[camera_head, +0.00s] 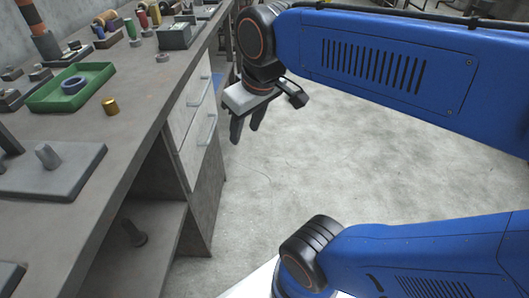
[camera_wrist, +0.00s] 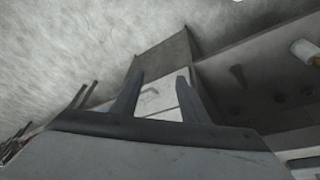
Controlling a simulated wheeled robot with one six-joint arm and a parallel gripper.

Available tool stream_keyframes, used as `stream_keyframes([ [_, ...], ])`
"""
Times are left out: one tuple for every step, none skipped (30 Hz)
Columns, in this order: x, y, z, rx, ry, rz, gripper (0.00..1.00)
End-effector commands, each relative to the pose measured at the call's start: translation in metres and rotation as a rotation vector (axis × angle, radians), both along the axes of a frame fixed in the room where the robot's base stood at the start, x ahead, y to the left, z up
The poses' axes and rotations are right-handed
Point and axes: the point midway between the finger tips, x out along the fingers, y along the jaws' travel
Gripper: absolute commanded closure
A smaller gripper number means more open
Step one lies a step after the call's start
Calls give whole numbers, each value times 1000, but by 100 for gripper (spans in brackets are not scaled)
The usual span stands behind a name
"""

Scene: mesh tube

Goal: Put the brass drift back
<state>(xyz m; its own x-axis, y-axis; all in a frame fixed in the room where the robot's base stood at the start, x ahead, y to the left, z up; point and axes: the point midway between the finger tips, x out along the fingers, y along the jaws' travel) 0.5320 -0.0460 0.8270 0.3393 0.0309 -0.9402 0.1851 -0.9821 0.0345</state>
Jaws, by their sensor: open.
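A short brass-coloured cylinder (camera_head: 110,105) stands upright on the grey workbench, near its front edge beside a green tray; it may be the brass drift, but I cannot be sure. My gripper (camera_head: 246,128) hangs to the right of the bench, in front of the drawers, with its fingers pointing down, spread and empty. In the wrist view the two fingers (camera_wrist: 160,82) are apart with nothing between them, and a pale drawer front with a handle shows beyond them. The white drawers (camera_head: 195,105) look closed.
The green tray (camera_head: 70,88) holds a blue ring (camera_head: 73,84). A grey plate with a peg (camera_head: 48,156) lies on the near bench top (camera_head: 115,175). A dark object (camera_head: 133,233) is on the lower shelf. The concrete floor (camera_head: 290,165) right of the bench is clear.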

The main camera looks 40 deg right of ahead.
Motion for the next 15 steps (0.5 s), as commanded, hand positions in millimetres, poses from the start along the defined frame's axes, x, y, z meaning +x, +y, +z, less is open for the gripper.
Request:
stream_keyframes([
  [-13,-8,-16,9,-14,-46,59],
  [-18,-11,-25,14,-23,-69,59],
  [-24,-14,-35,20,-33,-98,59],
  [-28,-17,-41,24,-40,-115,59],
  [-31,-19,-47,27,-45,-132,59],
  [-35,-21,-53,32,-52,-150,59],
  [-37,-22,-57,34,-55,-160,59],
  [-39,-23,-60,36,-59,-168,59],
  [-41,-24,-63,38,-63,-175,59],
  [-41,-24,-65,39,-64,-181,59],
  [-42,-24,-66,39,-65,-184,59],
  [-42,-24,-66,40,-66,-185,59],
  [-42,-24,-66,40,-66,-185,59],
  [-42,-24,-66,40,-66,-185,59],
  [-42,-24,-66,40,-66,-185,59],
])
